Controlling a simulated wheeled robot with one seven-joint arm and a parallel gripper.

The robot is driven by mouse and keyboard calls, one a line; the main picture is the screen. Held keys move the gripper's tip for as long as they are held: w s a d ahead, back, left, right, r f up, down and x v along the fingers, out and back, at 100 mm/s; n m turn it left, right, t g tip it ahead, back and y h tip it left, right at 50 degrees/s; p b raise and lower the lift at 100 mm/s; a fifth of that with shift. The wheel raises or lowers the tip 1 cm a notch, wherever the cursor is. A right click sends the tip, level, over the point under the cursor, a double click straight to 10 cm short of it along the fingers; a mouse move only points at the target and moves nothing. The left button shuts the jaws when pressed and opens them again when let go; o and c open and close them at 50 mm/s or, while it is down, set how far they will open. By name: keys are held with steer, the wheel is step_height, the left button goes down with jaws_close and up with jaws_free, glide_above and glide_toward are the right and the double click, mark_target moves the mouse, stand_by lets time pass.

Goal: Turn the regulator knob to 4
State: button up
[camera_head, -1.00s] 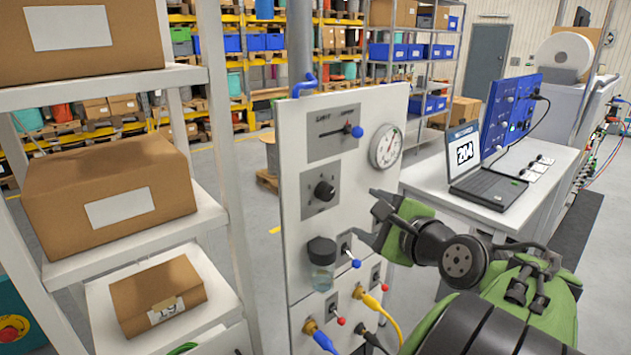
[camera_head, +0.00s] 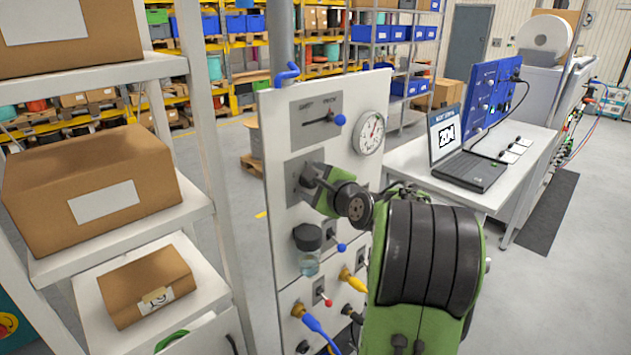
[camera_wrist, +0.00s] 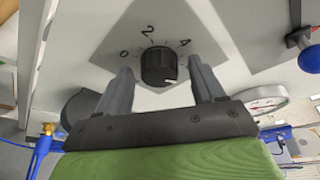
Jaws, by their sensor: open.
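The regulator knob (camera_wrist: 159,66) is black and ribbed, on a grey plate marked 0, 2 and 4 in the wrist view. A pale mark shows at its lower right edge, below and left of the 4. My gripper (camera_wrist: 160,84) is open, with one finger on each side of the knob and gaps to both. In the head view my gripper (camera_head: 312,180) is at the panel's middle plate and hides the knob.
The panel (camera_head: 275,130) carries a slider with a blue knob (camera_head: 340,119) above and a round gauge (camera_head: 368,133) to the right. A clear jar (camera_head: 308,252) and switches sit below. White shelves with boxes (camera_head: 92,188) stand at left.

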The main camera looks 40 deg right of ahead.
steer(key=c, duration=1.1)
steer(key=shift+o, duration=0.2)
steer(key=shift+f, duration=0.1)
steer(key=shift+b, duration=0.45)
steer(key=n+b, duration=0.1)
steer(key=b, duration=0.1)
steer(key=n+h+b, duration=0.1)
steer(key=b, duration=0.1)
steer(key=shift+a+f+t, duration=0.1)
steer(key=shift+f+t, duration=0.2)
steer(key=n+b, duration=0.1)
steer(key=b, duration=0.2)
steer(key=n+b, duration=0.2)
steer(key=b, duration=0.1)
steer(key=shift+f+n+t+h, duration=0.2)
steer(key=shift+n+t+h, duration=0.1)
steer(key=shift+t+h, duration=0.1)
steer(key=n+t+b, duration=0.1)
steer(key=n+b, duration=0.2)
steer(key=b, duration=0.1)
steer(key=shift+b, duration=0.3)
steer(key=shift+r+n+t+b, duration=0.1)
steer(key=shift+n+t+b, duration=0.3)
steer(key=shift+n+b, duration=0.7)
